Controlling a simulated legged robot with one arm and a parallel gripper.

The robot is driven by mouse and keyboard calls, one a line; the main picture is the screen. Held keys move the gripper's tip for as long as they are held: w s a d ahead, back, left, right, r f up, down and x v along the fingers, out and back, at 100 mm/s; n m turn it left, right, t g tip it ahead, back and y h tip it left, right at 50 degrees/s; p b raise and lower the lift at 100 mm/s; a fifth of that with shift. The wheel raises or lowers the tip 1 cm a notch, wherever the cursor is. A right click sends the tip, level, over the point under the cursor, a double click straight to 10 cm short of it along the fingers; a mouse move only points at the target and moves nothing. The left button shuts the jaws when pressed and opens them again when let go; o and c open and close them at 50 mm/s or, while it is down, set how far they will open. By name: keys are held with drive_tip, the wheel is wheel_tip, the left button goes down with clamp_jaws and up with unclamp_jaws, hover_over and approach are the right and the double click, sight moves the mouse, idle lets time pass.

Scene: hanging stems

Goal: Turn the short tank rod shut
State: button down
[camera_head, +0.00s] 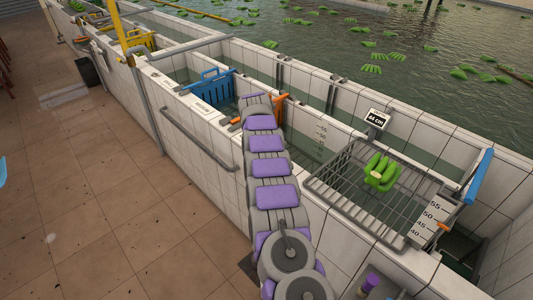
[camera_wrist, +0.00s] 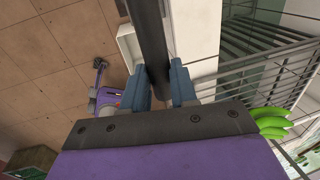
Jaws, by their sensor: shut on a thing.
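My gripper (camera_wrist: 160,88) shows in the wrist view with its two blue-grey fingers close together on either side of a dark, round rod (camera_wrist: 150,38). In the head view my grey and purple arm stretches along the tank wall, and the fingers cannot be made out there.
A wire rack (camera_head: 350,180) with a green banana bunch (camera_head: 381,172) stands right of my arm. A blue crate (camera_head: 209,88) sits in a tank beyond. A blue-gripped lever (camera_head: 478,177) and a number scale (camera_head: 429,218) are at right. Tiled floor (camera_head: 130,190) is open at left.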

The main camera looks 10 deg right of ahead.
drive_tip(key=shift+w+a+r, duration=0.1)
drive_tip(key=shift+w+r, duration=0.05)
drive_tip(key=shift+r, duration=0.05)
drive_tip(key=c, duration=1.2)
unclamp_jaws()
drive_tip(key=shift+c, duration=0.2)
drive_tip(key=o, duration=0.3)
drive_tip(key=shift+a+f, duration=0.15)
drive_tip(key=shift+o, duration=0.2)
drive_tip(key=shift+r, duration=0.5)
drive_tip(key=a+r+p, duration=0.1)
drive_tip(key=r+p, duration=0.1)
drive_tip(key=r, duration=0.6)
drive_tip(key=s+a+r+p, duration=0.1)
drive_tip(key=a+r+p, duration=0.1)
drive_tip(key=r, duration=0.6)
drive_tip(key=shift+s, duration=0.3)
drive_tip(key=shift+r, duration=0.1)
